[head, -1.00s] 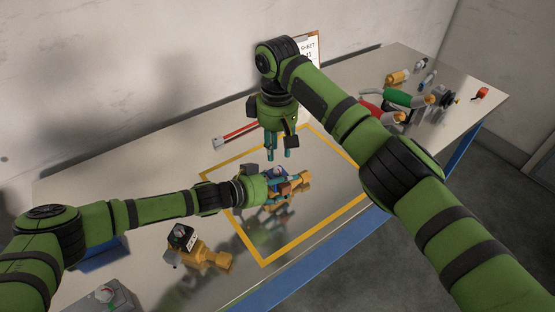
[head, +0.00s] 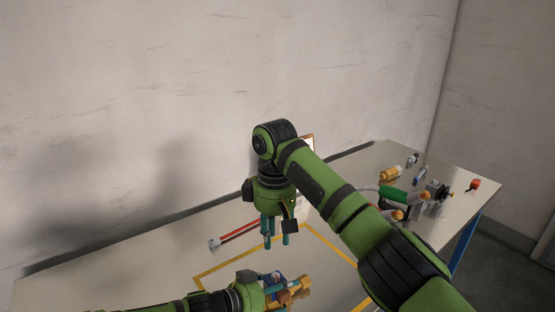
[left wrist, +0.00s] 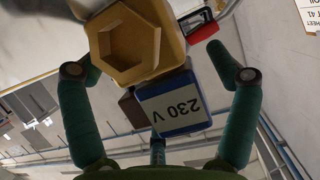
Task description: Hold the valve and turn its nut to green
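The valve, a brass body (head: 302,287) with a blue box, lies inside the yellow outline at the bottom of the head view. In the left wrist view its hexagonal brass end (left wrist: 125,45) and blue box (left wrist: 172,104) marked "230 V" are close up. My left gripper (head: 278,290) reaches it from the left, with its teal fingers around it. In the left wrist view the fingers (left wrist: 158,62) stand wide; a gap shows between the right fingertip and the brass. My right gripper (head: 277,240) hangs pointing down behind the valve, fingers apart and empty. No green indicator is visible.
A red bar (head: 240,232) lies on the table behind the yellow outline (head: 225,266). At the right end lie a brass part (head: 390,174), a green-handled tool (head: 392,194) and a red part (head: 474,185). The wall (head: 120,90) bounds the table behind.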

